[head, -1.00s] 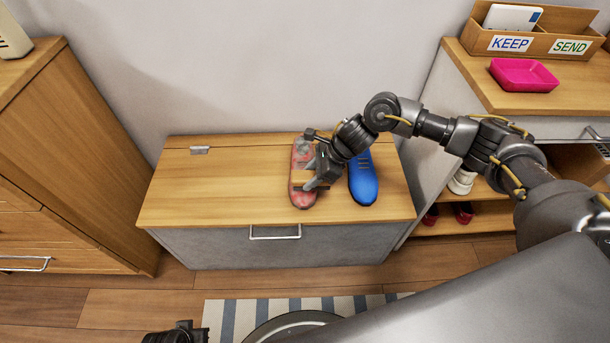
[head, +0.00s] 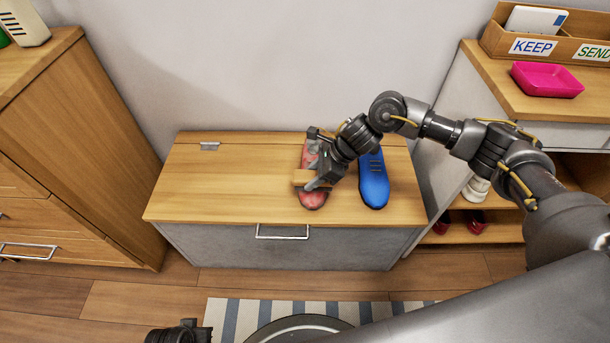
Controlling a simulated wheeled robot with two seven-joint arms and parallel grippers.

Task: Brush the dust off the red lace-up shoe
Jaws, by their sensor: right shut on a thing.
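The red lace-up shoe (head: 313,200) lies on the wooden top of the low bench, toe toward me, with greyish dusty patches on it. My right gripper (head: 318,182) is over the shoe and shut on a wooden brush (head: 301,178). The brush lies across the middle of the shoe, against or just above it; I cannot tell which. The gripper and wrist hide much of the shoe's middle and right side. My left gripper (head: 180,333) shows only in part at the bottom edge, away from the shoe, and its jaws cannot be made out.
A blue shoe (head: 374,184) stands close to the right of the red one. The bench top (head: 220,185) is clear on the left. A pink tray (head: 547,80) and a KEEP/SEND box (head: 530,46) are on the right cabinet. A wooden drawer unit (head: 85,150) stands at the left.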

